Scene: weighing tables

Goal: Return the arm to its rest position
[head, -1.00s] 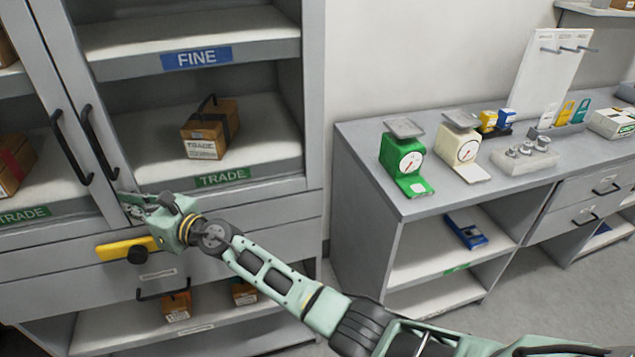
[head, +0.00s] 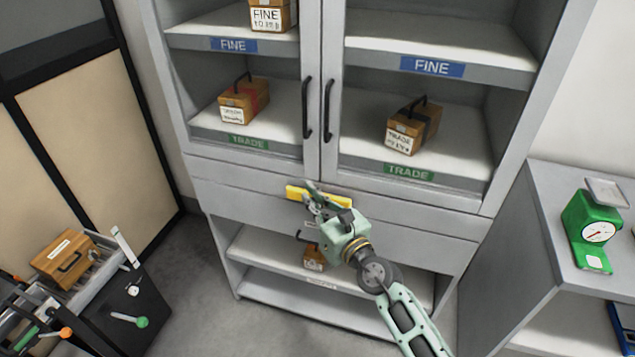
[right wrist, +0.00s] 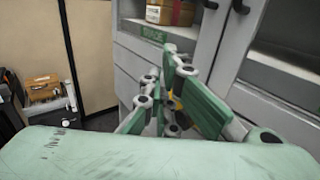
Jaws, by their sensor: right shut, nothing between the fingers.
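My right gripper (head: 316,201) is shut and empty. In the head view its arm comes in from the lower right, and the fingers overlap a yellow bar (head: 296,192) on the front of the grey cabinet (head: 230,183). I cannot tell whether they touch it. In the right wrist view the green fingers (right wrist: 186,88) show in front of the cabinet, with a small yellow patch behind them. My left gripper is not in view.
Two black door handles (head: 306,108) stand above the gripper. Wooden boxes (head: 408,128) sit on the shelves. A bench with a green scale (head: 590,228) stands at right. A black unit (head: 125,312) bearing a wooden box (head: 64,257) stands at lower left; open floor lies between.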

